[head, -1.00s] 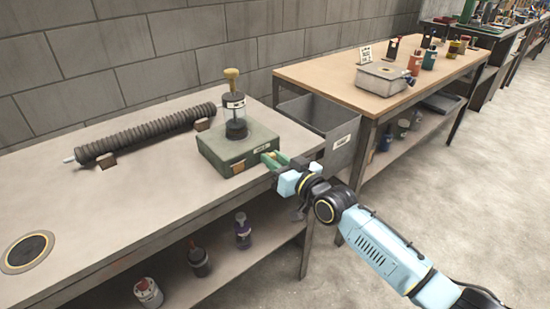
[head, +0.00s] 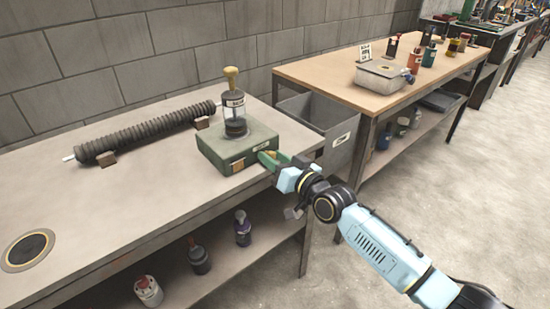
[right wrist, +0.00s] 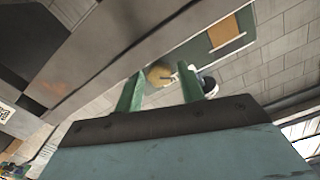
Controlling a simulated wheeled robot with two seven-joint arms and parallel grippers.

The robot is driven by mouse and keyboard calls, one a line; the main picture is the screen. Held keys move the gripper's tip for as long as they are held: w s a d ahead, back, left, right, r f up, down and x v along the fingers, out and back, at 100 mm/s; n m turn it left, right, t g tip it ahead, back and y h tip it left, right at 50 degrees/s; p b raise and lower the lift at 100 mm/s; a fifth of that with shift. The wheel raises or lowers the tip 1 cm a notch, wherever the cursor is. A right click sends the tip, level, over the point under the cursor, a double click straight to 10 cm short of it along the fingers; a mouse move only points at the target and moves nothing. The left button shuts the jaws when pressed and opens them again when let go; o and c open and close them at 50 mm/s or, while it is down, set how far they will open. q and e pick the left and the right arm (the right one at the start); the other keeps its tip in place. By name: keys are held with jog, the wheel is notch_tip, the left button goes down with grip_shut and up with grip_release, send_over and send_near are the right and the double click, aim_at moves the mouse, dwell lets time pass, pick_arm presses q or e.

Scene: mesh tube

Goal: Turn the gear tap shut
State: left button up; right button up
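In the right wrist view, a round tan knob (right wrist: 160,74), seemingly the gear tap, lies between the two spread fingers (right wrist: 161,90). A gap shows beside the right finger; I cannot tell whether the other finger touches it. In the head view the fingers mostly hide the knob. My left gripper is out of view.
A ribbed dark tube (head: 147,134) lies on holders across the bench (head: 130,190). A grey bin (head: 338,140) stands just behind my right gripper, between the bench and a wooden table (head: 330,75). Several bottles stand on the shelf below.

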jog(key=shift+o, duration=0.5)
jog(key=shift+s+d, duration=0.15)
pick_arm(q)
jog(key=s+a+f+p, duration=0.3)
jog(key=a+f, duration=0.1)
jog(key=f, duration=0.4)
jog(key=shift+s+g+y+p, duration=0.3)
jog(key=shift+p, duration=0.05)
pick_arm(e)
jog(key=v, duration=1.3)
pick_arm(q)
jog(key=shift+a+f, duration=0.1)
